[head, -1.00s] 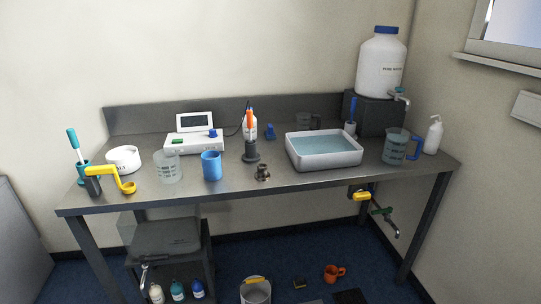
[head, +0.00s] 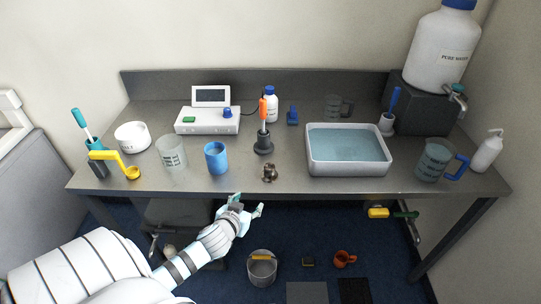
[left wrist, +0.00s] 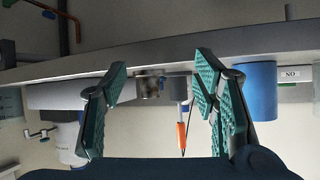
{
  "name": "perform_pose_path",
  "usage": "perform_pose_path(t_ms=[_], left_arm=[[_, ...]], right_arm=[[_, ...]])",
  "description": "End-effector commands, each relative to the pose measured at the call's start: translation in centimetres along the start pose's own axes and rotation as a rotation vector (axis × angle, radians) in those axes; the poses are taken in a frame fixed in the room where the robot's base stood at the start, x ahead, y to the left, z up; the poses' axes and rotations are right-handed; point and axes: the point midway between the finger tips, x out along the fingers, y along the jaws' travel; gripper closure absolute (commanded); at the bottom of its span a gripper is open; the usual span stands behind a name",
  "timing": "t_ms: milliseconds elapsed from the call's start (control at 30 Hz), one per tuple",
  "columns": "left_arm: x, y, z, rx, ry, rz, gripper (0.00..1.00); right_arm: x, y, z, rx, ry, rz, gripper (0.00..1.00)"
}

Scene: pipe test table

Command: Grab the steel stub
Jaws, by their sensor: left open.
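The steel stub (head: 269,172) is a small dark metal fitting standing near the front edge of the steel table (head: 330,186), right of the blue cup. In the left wrist view, which looks upside down, the stub (left wrist: 149,86) shows between the fingers, partly against the grey probe stand. My left gripper (head: 249,205) is open and empty, in front of and a little left of the stub, apart from it. Its teal-padded fingers (left wrist: 162,80) are spread wide in the wrist view. My right gripper is not in view.
The blue cup (head: 217,160) stands left of the stub. The probe stand (head: 263,145) with an orange probe is just behind it. A white water tray (head: 348,171) is to the right. The table's front edge lies between gripper and stub.

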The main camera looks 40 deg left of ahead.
Motion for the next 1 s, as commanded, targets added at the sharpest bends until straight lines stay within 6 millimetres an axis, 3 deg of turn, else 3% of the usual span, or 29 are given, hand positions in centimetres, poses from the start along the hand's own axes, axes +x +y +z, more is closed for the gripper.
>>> perform_pose_path(t_ms=[33, 100, 167, 400, 500, 800, 1000], left_arm=[[-1.6, 0.2, -4.3, -0.022, 0.059, 0.008, 0.46], [-2.4, 0.6, -7.2, -0.052, 0.112, 0.017, 0.46], [-2.1, 0.7, -8.2, -0.063, 0.132, 0.020, 0.46], [4.1, 1.2, -8.9, -0.069, 0.135, 0.023, 0.46], [5.9, 1.2, -9.1, -0.067, 0.135, 0.024, 0.46], [10.8, 1.9, -9.4, -0.067, 0.134, 0.025, 0.46], [11.7, 1.9, -9.5, -0.065, 0.133, 0.027, 0.46]], right_arm=[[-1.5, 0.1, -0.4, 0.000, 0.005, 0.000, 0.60], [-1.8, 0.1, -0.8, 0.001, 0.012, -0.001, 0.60], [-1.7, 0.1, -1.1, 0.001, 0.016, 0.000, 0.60], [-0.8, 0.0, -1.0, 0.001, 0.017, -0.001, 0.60], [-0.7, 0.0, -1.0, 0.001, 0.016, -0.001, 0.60], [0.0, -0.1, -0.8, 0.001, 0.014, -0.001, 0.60], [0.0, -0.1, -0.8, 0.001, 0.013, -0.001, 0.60]])
